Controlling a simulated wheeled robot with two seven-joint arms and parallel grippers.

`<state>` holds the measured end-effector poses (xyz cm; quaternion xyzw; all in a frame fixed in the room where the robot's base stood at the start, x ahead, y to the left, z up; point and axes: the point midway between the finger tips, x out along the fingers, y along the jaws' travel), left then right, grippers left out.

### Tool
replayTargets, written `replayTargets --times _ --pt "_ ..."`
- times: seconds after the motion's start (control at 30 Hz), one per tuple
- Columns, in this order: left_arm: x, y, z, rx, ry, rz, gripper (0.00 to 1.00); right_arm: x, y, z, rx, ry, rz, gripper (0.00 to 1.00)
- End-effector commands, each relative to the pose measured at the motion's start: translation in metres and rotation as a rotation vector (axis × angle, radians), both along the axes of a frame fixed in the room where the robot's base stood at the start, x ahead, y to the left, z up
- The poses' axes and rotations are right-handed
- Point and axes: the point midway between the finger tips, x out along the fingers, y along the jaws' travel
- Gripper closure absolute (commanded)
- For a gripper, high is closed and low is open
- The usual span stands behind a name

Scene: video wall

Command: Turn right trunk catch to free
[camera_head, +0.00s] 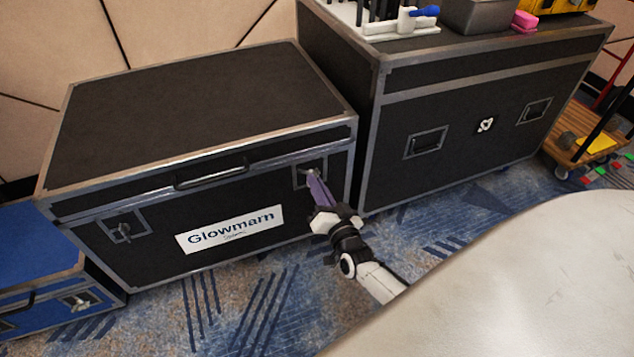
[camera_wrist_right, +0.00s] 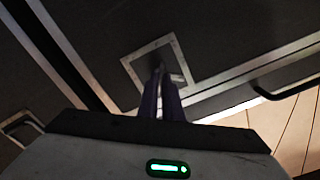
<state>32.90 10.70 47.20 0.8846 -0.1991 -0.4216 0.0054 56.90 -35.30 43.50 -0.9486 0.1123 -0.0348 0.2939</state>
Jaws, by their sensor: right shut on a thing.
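The black trunk (camera_head: 200,110) with silver edges and a "Glowmarn" label stands closed on the carpet in the head view. Its right catch (camera_head: 309,172) sits in a square metal frame on the front face, near the right edge. My right gripper (camera_head: 314,180), with purple fingers, is at this catch and shut on it. In the right wrist view the fingers (camera_wrist_right: 161,92) meet at the catch inside its metal frame (camera_wrist_right: 140,60), hiding most of it. The left catch (camera_head: 124,230) is free of any gripper. My left gripper is not in view.
A larger black case (camera_head: 470,110) stands close to the trunk's right, with a white rack and other items on top. A blue case (camera_head: 40,265) is at the left. A pale rounded surface (camera_head: 520,280) fills the lower right. Patterned carpet lies before the trunk.

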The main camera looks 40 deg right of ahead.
Motion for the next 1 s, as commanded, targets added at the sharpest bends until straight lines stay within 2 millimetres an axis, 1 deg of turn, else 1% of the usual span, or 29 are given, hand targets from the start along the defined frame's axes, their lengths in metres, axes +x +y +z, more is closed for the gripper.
replayTargets --times 0.07,0.3,0.5,0.73,1.0 --pt "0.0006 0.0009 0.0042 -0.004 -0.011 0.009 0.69 -0.0007 0.0012 0.0002 -0.069 0.019 0.0 1.0" --pt "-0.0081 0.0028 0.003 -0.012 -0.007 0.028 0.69 -0.0007 0.0011 -0.0003 -0.28 0.07 0.001 1.0" --pt "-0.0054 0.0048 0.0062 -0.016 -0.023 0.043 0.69 -0.0008 0.0013 -0.0007 -0.425 0.105 0.001 1.0" --pt "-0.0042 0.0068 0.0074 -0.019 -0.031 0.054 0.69 -0.0011 0.0013 -0.0014 -0.537 0.132 0.002 1.0" --pt "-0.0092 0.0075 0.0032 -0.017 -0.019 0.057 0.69 -0.0011 0.001 -0.0014 -0.594 0.144 0.001 1.0"
